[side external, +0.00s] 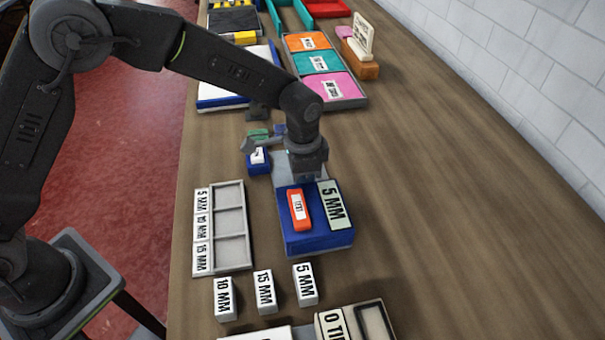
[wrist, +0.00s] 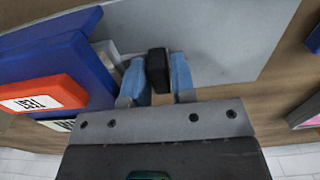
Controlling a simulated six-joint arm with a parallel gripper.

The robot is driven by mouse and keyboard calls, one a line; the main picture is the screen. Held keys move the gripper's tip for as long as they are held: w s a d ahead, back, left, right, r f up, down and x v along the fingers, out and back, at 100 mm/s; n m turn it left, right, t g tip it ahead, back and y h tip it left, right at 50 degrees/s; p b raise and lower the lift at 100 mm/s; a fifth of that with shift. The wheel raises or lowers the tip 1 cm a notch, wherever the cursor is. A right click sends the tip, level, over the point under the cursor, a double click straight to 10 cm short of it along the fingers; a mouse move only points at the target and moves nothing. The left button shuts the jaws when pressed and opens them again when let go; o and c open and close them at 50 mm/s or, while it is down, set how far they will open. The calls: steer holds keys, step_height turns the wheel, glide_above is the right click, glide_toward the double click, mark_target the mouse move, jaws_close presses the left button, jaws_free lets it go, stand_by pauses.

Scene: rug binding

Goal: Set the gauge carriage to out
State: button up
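The gauge is a blue block (side external: 318,242) with an orange piece marked TEST (side external: 299,209) and a 5 MM plate (side external: 333,205) on top. A flat grey plate (side external: 286,172) lies at its far end; it also shows in the wrist view (wrist: 225,40). A black upright knob (wrist: 157,70) stands at that plate. I cannot tell for certain which part is the carriage. My gripper (side external: 306,178) points down at the far end of the block. In the wrist view its blue fingertips (wrist: 157,78) are closed against both sides of the knob. The side view hides the knob.
A grey sectioned tray (side external: 231,268) with MM labels stands left of the gauge. White 10 MM (side external: 225,299), 15 MM (side external: 265,292) and 5 MM (side external: 305,285) blocks stand in front. A small blue holder (side external: 258,162) is close behind left. The table to the right is clear.

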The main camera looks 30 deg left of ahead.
jaws_close()
steer(key=shift+a, duration=0.1)
steer(key=w+a, duration=0.6)
steer(key=w, duration=0.1)
steer(key=shift+a, duration=0.4)
steer(key=shift+w+a, duration=0.2)
jaws_free()
steer(key=shift+w, duration=0.1)
steer(key=shift+o, duration=0.5)
